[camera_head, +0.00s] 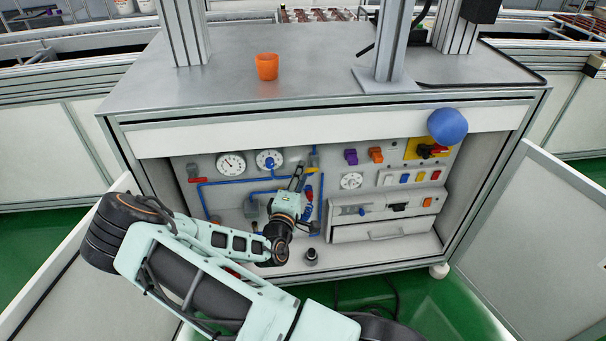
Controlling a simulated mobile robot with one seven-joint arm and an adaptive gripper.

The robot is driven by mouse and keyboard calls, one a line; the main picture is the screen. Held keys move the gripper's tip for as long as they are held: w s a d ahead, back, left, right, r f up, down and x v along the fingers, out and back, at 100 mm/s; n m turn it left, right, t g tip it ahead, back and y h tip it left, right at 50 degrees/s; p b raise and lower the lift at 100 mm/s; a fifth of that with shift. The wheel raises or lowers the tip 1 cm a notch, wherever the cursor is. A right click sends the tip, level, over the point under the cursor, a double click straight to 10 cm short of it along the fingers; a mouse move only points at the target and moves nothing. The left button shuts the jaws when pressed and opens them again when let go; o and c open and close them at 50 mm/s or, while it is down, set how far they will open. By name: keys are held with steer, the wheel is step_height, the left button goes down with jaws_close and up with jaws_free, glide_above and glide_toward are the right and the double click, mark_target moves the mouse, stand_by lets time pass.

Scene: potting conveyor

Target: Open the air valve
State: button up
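The open cabinet holds blue air piping (236,181) on its back panel. A small yellow and red part (311,170) sits on the right-hand pipe. I cannot tell which of these is the air valve. My gripper (300,177) points into the cabinet, close to the yellow and red part; contact cannot be made out. Its fingers are small and partly blend with the panel. My arm hides the lower left of the cabinet.
An orange cup (267,67) stands on the table top (215,80). A blue ball shape (447,126) is at the upper right front. A red switch on a yellow plate (426,148), buttons and a drawer (385,230) fill the right side. Open doors (535,225) flank the cabinet.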

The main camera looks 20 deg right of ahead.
steer(key=shift+x, duration=0.95)
steer(key=shift+c, duration=0.3)
jaws_close()
